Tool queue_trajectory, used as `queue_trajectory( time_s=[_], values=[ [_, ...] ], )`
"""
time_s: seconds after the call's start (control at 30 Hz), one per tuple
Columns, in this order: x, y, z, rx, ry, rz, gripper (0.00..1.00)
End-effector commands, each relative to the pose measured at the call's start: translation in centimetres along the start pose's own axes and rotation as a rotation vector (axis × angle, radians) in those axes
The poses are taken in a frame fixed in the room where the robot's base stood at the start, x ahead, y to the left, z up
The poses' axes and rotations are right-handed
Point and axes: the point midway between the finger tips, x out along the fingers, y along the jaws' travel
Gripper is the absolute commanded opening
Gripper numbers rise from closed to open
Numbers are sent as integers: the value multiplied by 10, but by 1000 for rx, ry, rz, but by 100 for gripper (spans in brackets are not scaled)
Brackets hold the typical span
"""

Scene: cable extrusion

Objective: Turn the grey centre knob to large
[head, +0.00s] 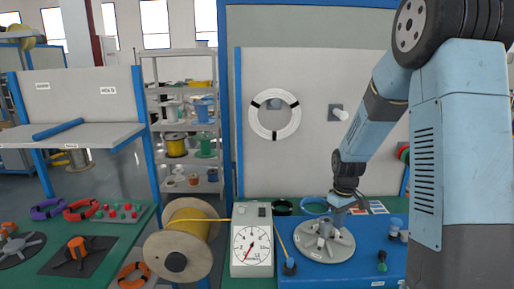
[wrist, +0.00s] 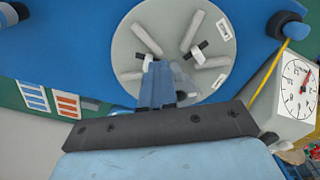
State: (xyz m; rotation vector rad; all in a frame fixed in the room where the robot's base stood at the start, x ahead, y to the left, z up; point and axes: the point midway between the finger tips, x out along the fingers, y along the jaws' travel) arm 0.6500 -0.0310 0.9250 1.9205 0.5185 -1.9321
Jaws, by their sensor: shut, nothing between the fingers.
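A round grey disc (head: 342,252) with raised grey spokes lies on the blue bench top in the head view. It also fills the upper middle of the wrist view (wrist: 133,48). A grey knob-like hub (head: 325,230) rises at the disc's middle in the head view. In the wrist view my fingers cover part of the disc's middle, so the knob is partly hidden and its setting cannot be read. My gripper (head: 338,206) is shut and empty, above the far side of the disc; its blue fingers (wrist: 160,75) show over the disc in the wrist view.
A white dial gauge box (head: 252,248) stands left of the disc. A yellow cable runs past it from a large wooden spool (head: 181,241). Blue and green knobs (head: 382,262) stand at the right. Labelled cards (wrist: 50,100) lie behind the disc.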

Motion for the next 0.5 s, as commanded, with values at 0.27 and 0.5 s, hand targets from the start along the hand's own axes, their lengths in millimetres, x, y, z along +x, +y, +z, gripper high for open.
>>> queue_trajectory(
  time_s=[0.27, 0.5],
  values=[
    [-3, 0, -4, -3, 10, 3, 0],
    [-3, 3, 2, -2, 11, 4, 0]
  ],
)
